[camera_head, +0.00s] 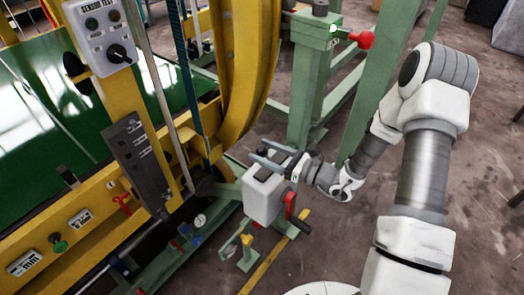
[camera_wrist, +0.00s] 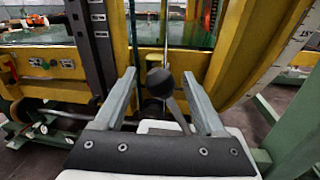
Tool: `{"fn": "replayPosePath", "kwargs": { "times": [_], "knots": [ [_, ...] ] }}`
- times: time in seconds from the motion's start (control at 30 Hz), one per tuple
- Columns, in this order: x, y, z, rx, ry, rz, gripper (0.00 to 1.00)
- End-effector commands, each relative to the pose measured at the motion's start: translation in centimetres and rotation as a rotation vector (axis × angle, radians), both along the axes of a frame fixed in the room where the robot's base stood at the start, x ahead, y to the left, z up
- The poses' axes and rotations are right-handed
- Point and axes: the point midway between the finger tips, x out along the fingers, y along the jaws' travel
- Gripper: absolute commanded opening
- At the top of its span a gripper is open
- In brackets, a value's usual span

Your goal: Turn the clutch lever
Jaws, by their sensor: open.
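A lever with a black ball knob (camera_wrist: 160,82) and a grey rod stands on a white box in the wrist view. I take it for the clutch lever, though no label on it can be read. My gripper (camera_wrist: 159,74) is open, with one finger on each side of the lever. The knob is between the fingers near their tips, and I see no clear contact. In the head view my gripper (camera_head: 258,149) is just above the white box (camera_head: 263,199), and the knob is hard to make out there.
A red handle (camera_head: 290,204) is on the box's right side. The yellow machine frame (camera_head: 105,90) is close behind and left. A green post (camera_head: 312,90) with a red ball handle (camera_head: 365,40) stands beyond.

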Motion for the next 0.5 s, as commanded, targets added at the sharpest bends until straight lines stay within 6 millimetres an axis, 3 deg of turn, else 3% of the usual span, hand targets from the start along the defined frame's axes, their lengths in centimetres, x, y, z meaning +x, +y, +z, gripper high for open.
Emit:
{"fn": "replayPosePath", "kwargs": {
  "times": [0.37,0.4,0.5],
  "knots": [
    [0.44,0.73,-0.01,0.000,0.000,0.000,0.72],
    [0.43,0.72,-0.01,0.000,0.000,0.000,0.71],
    [0.43,0.71,-0.01,0.000,0.000,0.000,0.53]
  ]
}}
